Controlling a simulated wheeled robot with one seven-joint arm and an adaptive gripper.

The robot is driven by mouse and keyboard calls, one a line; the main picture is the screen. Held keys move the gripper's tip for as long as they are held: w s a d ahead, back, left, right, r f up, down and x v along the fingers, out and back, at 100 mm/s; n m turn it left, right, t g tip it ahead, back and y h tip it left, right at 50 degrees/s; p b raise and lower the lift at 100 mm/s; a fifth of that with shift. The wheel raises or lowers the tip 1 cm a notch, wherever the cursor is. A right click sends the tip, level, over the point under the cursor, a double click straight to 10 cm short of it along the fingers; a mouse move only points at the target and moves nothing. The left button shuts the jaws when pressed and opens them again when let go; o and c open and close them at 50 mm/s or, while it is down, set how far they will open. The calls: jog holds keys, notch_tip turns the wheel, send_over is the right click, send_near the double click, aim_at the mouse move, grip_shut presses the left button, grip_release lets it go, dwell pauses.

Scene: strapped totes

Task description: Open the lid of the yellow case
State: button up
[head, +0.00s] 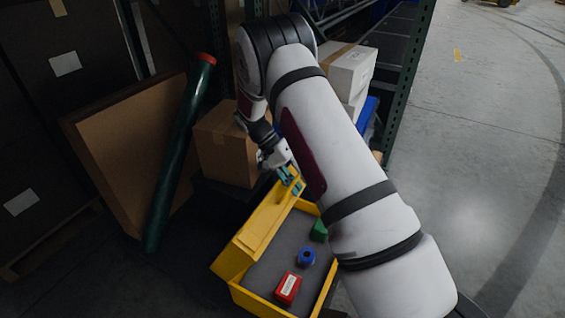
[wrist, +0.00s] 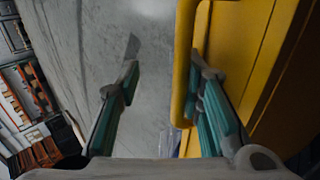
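The yellow case (head: 325,290) stands open, with its yellow lid (head: 250,228) raised along the left side. The lid also fills the right of the wrist view (wrist: 262,60), with a rounded yellow edge or handle near the right finger. My gripper (head: 291,180) is at the far upper end of the lid. In the wrist view my gripper (wrist: 163,72) has its two teal fingers spread, with bare floor between them. The right finger overlaps the yellow edge; I cannot tell whether they touch. My arm hides the case's right side.
A red block (head: 288,288), a blue piece (head: 306,257) and a green piece (head: 319,231) lie inside the case. A cardboard box (head: 224,143) and a dark green tube (head: 178,160) stand behind and left. Open floor (head: 490,150) lies right.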

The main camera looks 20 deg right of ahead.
jog(key=shift+w+v, duration=0.2)
jog(key=shift+v, duration=3.4)
jog(key=a+f+v, duration=0.1)
jog(key=v, duration=0.6)
jog(key=shift+w+r+b, duration=0.15)
jog(key=shift+w+b, duration=0.15)
jog(key=shift+w, duration=0.2)
notch_tip(320, 180, up, 10)
